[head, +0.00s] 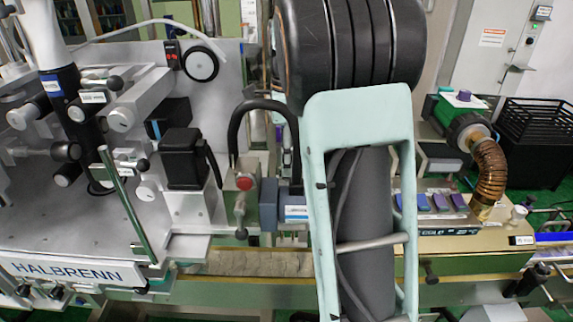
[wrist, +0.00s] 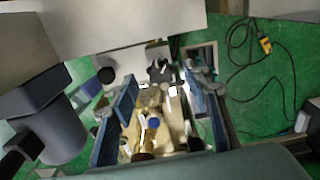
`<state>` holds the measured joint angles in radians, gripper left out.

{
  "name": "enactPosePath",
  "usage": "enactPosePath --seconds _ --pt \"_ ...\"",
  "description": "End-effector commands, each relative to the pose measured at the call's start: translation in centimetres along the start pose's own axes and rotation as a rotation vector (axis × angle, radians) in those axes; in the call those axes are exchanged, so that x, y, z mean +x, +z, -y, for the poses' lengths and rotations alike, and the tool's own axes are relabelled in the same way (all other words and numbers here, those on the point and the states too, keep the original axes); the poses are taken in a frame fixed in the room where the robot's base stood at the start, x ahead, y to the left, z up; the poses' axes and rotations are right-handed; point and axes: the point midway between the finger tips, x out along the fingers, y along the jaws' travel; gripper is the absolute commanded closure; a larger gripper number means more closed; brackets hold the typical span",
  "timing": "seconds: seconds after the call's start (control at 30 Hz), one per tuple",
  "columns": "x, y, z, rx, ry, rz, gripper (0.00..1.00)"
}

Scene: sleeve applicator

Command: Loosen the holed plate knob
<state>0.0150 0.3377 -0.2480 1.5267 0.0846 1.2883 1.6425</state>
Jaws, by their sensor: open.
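I cannot tell which knob is the holed plate knob. In the head view, several round pale and dark knobs (head: 20,118) sit on the metal brackets at the left of the machine. In the wrist view, my gripper (wrist: 159,68) points away from the camera near the middle, its outline hard to separate from the clutter behind. It looks open, and I see nothing clearly held. The head view does not show my gripper; a mint-green frame (head: 401,105) with a dark cylinder inside blocks the centre there.
A brown ribbed hose (head: 489,168) stands at right. In the wrist view, a cable (wrist: 245,60) lies on green floor.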

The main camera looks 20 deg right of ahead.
Motion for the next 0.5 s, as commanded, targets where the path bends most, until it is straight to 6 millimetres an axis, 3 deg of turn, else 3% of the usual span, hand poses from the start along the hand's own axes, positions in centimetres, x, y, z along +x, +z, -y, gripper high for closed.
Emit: enactPosePath --seconds 0.2,0.5 --pt "2.0 0.0 0.0 -0.001 0.001 0.000 0.56" --pt "2.2 0.0 0.0 -0.001 -0.001 0.000 0.56"
